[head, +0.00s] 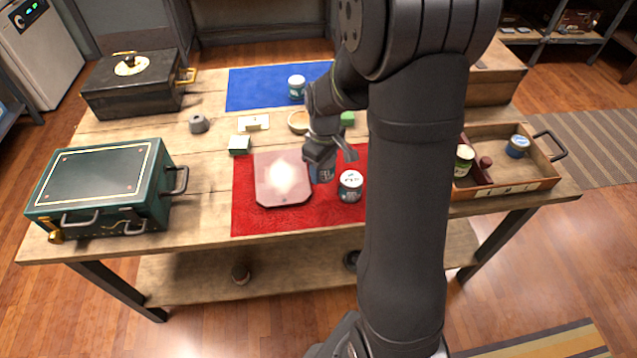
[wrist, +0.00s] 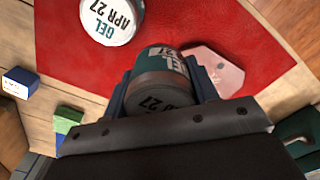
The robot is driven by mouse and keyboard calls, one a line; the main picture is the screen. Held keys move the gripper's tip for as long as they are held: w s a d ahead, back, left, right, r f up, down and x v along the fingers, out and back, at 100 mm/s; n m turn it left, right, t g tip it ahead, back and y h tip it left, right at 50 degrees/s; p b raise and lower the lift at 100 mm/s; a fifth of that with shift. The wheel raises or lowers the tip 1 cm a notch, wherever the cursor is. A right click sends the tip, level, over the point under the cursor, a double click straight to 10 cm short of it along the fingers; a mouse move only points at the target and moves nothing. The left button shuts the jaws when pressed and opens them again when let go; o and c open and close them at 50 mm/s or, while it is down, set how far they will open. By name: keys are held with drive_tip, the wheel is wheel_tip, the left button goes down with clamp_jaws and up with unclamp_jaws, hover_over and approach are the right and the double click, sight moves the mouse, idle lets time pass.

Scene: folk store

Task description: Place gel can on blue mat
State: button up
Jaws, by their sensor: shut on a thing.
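My gripper (head: 321,154) is over the red mat (head: 246,218) and is shut on a gel can (wrist: 158,88). The wrist view shows this can between the fingers, dark-capped with a teal and white label reading "GEL" and "27". In the head view it is mostly hidden by my gripper, and I cannot tell whether it touches the mat. A second can (head: 350,184), white-topped and marked "GEL APR 27" in the wrist view (wrist: 110,18), stands on the red mat. The blue mat (head: 250,88) lies at the back of the table, with a white-topped can (head: 297,87) on it.
A pinkish plate (head: 283,198) lies left of my gripper. A green block (head: 347,118), round dish (head: 298,121) and small boxes sit between the mats. A wooden tray (head: 540,184) with cans is right, a teal case (head: 105,190) and black box (head: 132,86) left.

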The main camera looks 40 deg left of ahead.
sight(323, 192)
drive_tip(key=shift+f, duration=3.4)
drive_tip(key=shift+f, duration=0.15)
drive_tip(key=o, duration=1)
drive_tip(key=shift+o, duration=0.2)
drive_tip(key=shift+o, duration=0.5)
wheel_tip(323, 192, up, 12)
drive_tip(key=shift+r, duration=0.15)
